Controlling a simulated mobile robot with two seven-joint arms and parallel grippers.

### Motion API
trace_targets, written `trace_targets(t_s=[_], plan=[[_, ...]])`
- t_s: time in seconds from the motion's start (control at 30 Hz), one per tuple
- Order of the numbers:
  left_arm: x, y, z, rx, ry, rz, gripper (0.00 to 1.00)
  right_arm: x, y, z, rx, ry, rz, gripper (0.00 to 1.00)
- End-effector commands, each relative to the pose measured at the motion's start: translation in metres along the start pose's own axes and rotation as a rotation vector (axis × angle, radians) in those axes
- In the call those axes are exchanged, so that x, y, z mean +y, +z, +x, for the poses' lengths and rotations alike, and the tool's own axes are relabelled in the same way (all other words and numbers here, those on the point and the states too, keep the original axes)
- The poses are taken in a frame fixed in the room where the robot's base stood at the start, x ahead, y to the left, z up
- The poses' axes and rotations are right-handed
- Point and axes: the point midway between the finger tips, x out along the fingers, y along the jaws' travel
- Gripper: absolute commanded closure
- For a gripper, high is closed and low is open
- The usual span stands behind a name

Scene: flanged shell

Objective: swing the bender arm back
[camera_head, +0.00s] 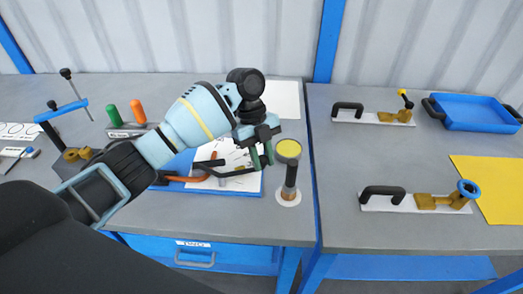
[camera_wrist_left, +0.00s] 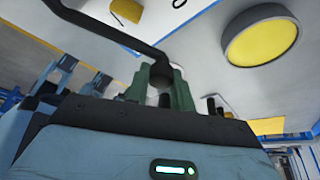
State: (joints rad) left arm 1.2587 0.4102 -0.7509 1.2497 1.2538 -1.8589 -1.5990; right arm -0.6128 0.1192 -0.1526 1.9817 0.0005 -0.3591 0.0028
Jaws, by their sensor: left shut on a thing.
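The bender arm appears to be the black bent bar (camera_head: 232,173) over the blue tray (camera_head: 170,185), near an orange handle (camera_head: 198,178). In the left wrist view, the black bar (camera_wrist_left: 100,28) runs in from the upper left and ends between the green fingers. My left gripper (camera_head: 262,158) is shut on that end; it also shows in the left wrist view (camera_wrist_left: 161,80). My forearm and gripper hide part of the bender and the tray. My right gripper is not in view.
A blue-armed fixture (camera_head: 66,110) and green and orange handles (camera_head: 137,111) are at the left. Two clamps (camera_head: 375,115) (camera_head: 415,200) and a blue tray (camera_head: 472,112) sit on the right table.

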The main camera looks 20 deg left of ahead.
Motion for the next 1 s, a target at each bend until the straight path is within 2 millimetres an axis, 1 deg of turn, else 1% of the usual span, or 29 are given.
trace_targets(t_s=[0.2, 0.4, 0.7, 1.0], plan=[[0.011, -0.013, 0.003, -0.002, 0.051, 0.125, 1.00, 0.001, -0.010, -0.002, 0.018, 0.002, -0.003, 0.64], [0.020, -0.020, 0.006, -0.001, 0.080, 0.196, 1.00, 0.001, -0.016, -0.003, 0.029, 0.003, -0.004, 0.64], [0.024, -0.023, 0.008, 0.001, 0.095, 0.231, 1.00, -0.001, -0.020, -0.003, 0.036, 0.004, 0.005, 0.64], [0.025, -0.023, 0.009, 0.002, 0.098, 0.232, 1.00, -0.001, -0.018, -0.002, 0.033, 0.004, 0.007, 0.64]])
